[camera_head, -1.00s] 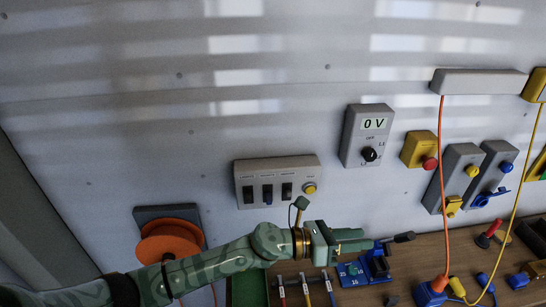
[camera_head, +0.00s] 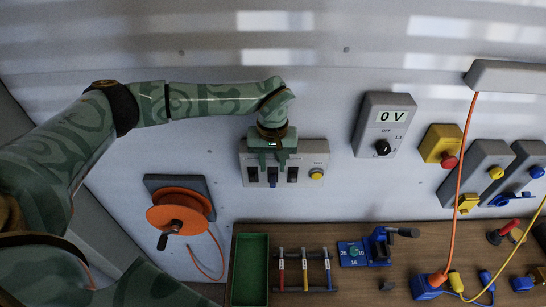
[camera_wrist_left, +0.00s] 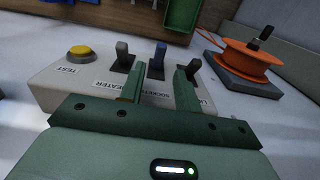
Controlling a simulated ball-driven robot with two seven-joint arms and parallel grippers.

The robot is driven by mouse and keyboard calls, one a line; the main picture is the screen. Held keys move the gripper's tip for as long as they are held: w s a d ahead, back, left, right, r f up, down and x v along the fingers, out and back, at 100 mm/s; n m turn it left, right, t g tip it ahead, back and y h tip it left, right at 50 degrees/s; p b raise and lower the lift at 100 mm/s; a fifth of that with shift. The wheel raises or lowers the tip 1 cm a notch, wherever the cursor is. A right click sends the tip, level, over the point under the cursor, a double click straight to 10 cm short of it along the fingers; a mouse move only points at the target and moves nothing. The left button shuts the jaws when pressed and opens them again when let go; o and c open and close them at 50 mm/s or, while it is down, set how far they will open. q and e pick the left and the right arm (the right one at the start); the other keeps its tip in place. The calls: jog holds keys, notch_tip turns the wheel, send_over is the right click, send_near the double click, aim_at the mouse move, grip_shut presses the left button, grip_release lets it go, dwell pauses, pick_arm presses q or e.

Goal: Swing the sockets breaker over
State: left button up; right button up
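The grey breaker box (camera_head: 302,160) is on the wall in the head view, with a row of toggles and a yellow test button. The sockets breaker (camera_wrist_left: 158,58) is the blue middle toggle in the left wrist view, above the partly covered SOCKETS label; only a little of it (camera_head: 272,181) shows in the head view. My left gripper (camera_head: 272,163) is in front of the box. In the wrist view its two fingers (camera_wrist_left: 159,78) are apart, one to each side of the blue toggle, with nothing visibly held. Whether they touch it I cannot tell. My right gripper is not in view.
Dark toggles for heater (camera_wrist_left: 122,54) and lights (camera_wrist_left: 190,70) flank the blue one closely. An orange cable reel (camera_head: 180,213) is left of the box. A meter reading 0 V (camera_head: 385,135) is to its right. A green tray (camera_head: 250,270) is on the bench below.

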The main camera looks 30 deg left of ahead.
aim_at(273, 181)
pick_arm(q)
jog(key=f+b, duration=0.4)
jog(key=f, duration=0.1)
jog(key=shift+s+d+f, duration=0.1)
jog(key=shift+s+f, duration=0.1)
jog(key=shift+f, duration=0.15)
jog(key=shift+r, duration=0.1)
jog(key=c, duration=0.7)
